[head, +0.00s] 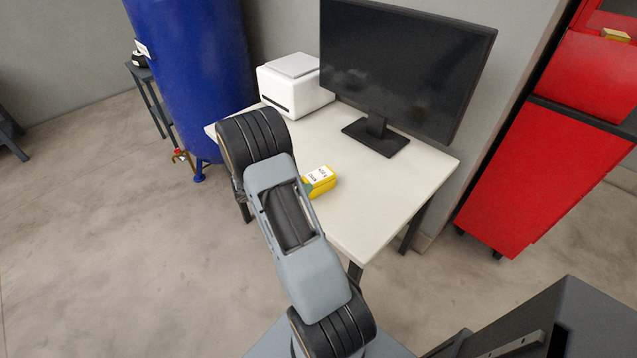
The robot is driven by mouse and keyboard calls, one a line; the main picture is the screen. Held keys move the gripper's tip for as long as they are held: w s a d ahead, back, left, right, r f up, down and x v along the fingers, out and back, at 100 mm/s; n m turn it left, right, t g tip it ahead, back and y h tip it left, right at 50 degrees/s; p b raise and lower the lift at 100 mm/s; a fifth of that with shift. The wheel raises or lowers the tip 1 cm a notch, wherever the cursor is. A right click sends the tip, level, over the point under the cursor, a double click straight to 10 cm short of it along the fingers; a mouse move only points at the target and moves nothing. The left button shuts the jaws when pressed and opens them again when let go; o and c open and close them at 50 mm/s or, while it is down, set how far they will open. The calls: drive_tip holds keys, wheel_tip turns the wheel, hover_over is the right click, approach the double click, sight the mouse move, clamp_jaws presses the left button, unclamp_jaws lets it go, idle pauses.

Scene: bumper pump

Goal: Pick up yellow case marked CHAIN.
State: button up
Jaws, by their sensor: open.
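The yellow case (320,181) lies on the white desk (390,195), near the desk's front left part. It has white labels with small dark print on its top; I cannot read the word for sure at this size. My grey arm stretches up the picture in front of the desk and covers the case's left end. A small teal-grey patch shows at the case's left edge; I cannot tell what it is. My gripper is hidden behind my arm, so its place relative to the case does not show.
A black monitor (408,62) and a white printer (295,86) stand at the back of the desk. A blue tank (190,75) stands left of it, and a red cabinet (560,150) stands at the right. The desk's right front part is clear.

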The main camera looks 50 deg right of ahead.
sight(314, 177)
drive_tip(key=shift+p+x, duration=0.3)
drive_tip(key=shift+x, duration=3.15)
drive_tip(key=shift+f, duration=0.1)
drive_tip(key=c, duration=1.2)
drive_tip(key=shift+w, duration=0.1)
drive_tip(key=shift+c, duration=0.4)
